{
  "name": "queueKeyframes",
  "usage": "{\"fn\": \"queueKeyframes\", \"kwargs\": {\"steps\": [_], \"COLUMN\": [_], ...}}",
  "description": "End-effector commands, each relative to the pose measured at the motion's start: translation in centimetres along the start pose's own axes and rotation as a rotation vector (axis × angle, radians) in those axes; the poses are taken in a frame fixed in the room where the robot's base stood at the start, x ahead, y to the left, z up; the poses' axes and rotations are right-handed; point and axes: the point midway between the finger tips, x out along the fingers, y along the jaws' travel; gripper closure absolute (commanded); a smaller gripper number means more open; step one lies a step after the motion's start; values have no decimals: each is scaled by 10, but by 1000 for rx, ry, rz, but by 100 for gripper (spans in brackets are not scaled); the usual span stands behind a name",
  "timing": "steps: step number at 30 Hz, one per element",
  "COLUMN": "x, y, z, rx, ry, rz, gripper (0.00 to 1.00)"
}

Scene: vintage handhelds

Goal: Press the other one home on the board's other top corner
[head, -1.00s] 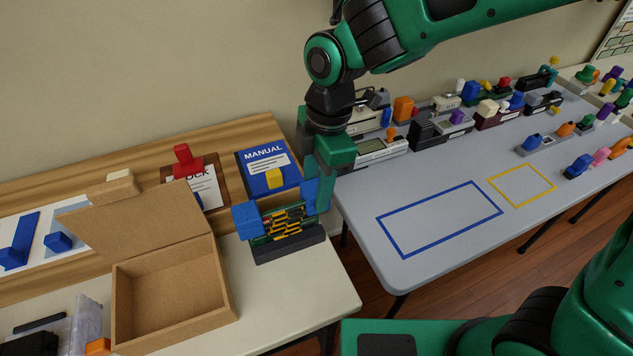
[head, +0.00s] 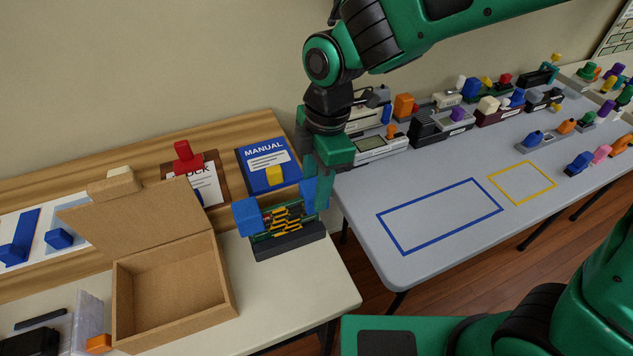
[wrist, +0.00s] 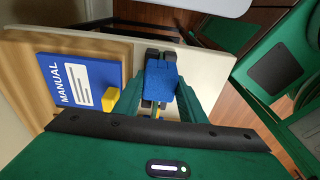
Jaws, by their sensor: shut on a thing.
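A green circuit board (head: 268,224) with yellow parts stands upright in a dark stand (head: 290,246) near the front of the left table. One blue corner piece (head: 247,216) sits on its left top corner. My gripper (head: 317,188) is shut on another blue piece (head: 309,197) at the board's right top corner. Whether that piece is fully seated is hidden. In the wrist view, the blue piece (wrist: 160,82) lies between the green fingers of my gripper (wrist: 157,100), above the dark stand, and covers most of the board.
The blue manual (head: 267,178) with a yellow block stands behind the board. An open cardboard box (head: 228,300) is to the left. The grey table (head: 350,205) at right holds several handhelds and has clear blue and yellow outlines.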

Motion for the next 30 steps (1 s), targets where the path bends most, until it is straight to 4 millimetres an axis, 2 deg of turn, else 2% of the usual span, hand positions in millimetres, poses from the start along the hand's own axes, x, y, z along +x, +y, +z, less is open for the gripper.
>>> {"fn": "queueKeyframes", "kwargs": {"steps": [10,11,13,23,30], "x": [0,0,0,-1,-16], "y": [0,0,0,0,0], "z": [-2,-2,-2,-1,-3], "rx": [-1,-1,-1,0,-1], "ry": [1,1,1,0,0], "rz": [0,0,0,0,1], "gripper": [76,58,41,41,41]}}
